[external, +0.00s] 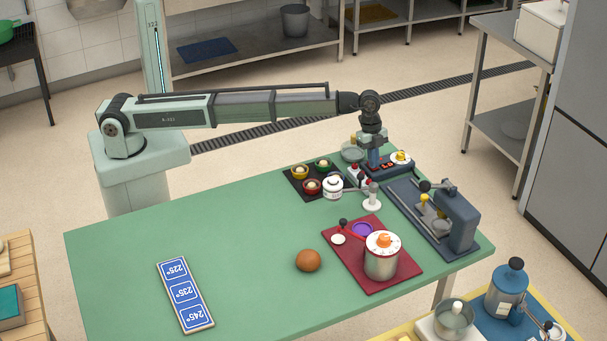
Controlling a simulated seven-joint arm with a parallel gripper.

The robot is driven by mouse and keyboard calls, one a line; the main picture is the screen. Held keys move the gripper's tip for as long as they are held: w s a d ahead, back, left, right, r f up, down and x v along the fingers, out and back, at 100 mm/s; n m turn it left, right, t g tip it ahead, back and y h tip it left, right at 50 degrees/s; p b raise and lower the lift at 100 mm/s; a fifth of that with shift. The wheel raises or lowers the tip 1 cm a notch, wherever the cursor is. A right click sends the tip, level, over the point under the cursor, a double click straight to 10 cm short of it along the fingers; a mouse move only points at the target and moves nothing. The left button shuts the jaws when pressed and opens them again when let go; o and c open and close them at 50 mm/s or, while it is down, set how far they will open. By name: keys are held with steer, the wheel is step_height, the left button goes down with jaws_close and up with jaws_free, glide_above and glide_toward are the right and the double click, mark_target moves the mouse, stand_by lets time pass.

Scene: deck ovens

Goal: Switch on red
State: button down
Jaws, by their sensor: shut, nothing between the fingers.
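The red board (398,282) lies on the front right of the green table. On it stand a steel pot-shaped unit (380,265) with an orange knob on a white dial, a purple ring (362,229), a white disc (338,239) and a small red-and-black lever (343,224). Which part is the switch, and its state, I cannot tell. My gripper (374,158) points down at the back of the table, behind and apart from the red board. It is shut and empty; its fingertips are small and partly lost against a dark blue device (392,167) with a red display.
A black tray (297,188) with yellow, green and red bowls stands left of the gripper. A white pot (333,187) and a small stand (372,196) are in front. A blue-grey press (456,222) is at right.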

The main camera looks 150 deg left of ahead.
steer(key=shift+w+d+f, duration=0.1)
steer(key=shift+d+f, duration=0.1)
steer(key=shift+f, duration=0.3)
steer(key=shift+s+f, duration=0.1)
steer(key=shift+s, duration=1)
steer(key=w+v, duration=0.1)
steer(key=v, duration=1.3)
steer(key=shift+w+a+r, duration=0.2)
steer(key=shift+r, duration=0.4)
